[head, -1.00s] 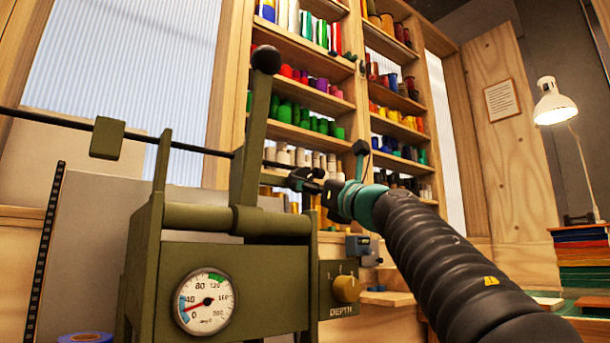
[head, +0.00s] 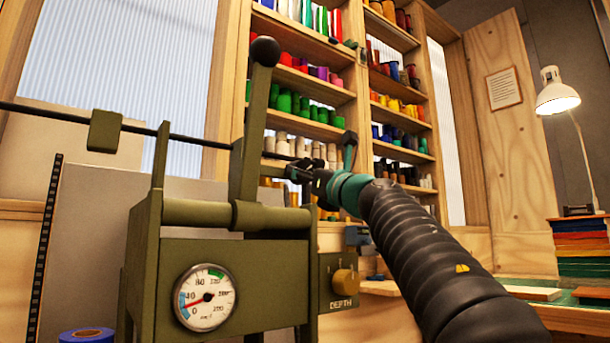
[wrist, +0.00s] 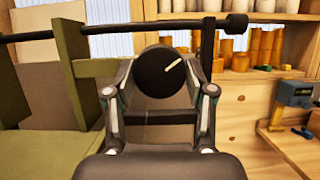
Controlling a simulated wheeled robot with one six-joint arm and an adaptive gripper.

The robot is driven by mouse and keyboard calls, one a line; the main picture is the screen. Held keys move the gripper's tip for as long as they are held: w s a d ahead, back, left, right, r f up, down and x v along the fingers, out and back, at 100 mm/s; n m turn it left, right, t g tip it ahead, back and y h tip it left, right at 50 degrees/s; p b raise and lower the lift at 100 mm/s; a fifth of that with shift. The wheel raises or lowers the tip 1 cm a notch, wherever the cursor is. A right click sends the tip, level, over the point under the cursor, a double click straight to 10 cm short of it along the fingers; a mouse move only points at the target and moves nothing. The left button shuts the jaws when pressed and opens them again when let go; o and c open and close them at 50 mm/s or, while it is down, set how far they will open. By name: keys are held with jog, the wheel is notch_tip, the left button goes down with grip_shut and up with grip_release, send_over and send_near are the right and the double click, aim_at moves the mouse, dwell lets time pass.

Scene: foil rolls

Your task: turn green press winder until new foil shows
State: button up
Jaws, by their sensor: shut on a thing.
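The green press (head: 225,255) stands at left in the head view, with its upright lever and a dark winder rod (head: 60,118) running across behind the lever. In the wrist view the rod (wrist: 110,28) crosses the top and ends in a black cap. My gripper (head: 298,171) is at the rod's right end, just right of the lever. In the wrist view my gripper (wrist: 165,88) is shut on a round black winder knob (wrist: 158,82) with a pale line pointing up and right. I cannot make out any foil on the rod.
The press carries a round gauge (head: 205,297) and a depth dial (head: 345,282). Shelves of coloured foil rolls (head: 305,72) stand behind. A lamp (head: 556,92) and a stack of coloured sheets (head: 583,250) are at right. A blue roll (head: 87,335) lies at lower left.

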jog(key=shift+r, duration=0.1)
jog(key=m+h+p, duration=0.1)
jog(key=m, duration=0.1)
jog(key=shift+a+r+m+t+p, duration=0.1)
jog(key=shift+m+t+p, duration=0.2)
jog(key=shift+p, duration=0.05)
jog(key=shift+s+a+m+t+h+p, duration=0.1)
jog(key=shift+m+t+h+p, duration=0.25)
jog(key=shift+m+h, duration=1)
jog(key=shift+m+t+h+p, duration=0.3)
jog(key=shift+m+h, duration=0.25)
jog(key=shift+m, duration=1.5)
jog(key=shift+m+g+h, duration=0.25)
jog(key=shift+m+h, duration=0.55)
jog(key=shift+m, duration=1.1)
jog(key=shift+m+h, duration=0.3)
jog(key=shift+m, duration=0.5)
jog(key=o, duration=1.2)
jog(key=shift+c, duration=0.2)
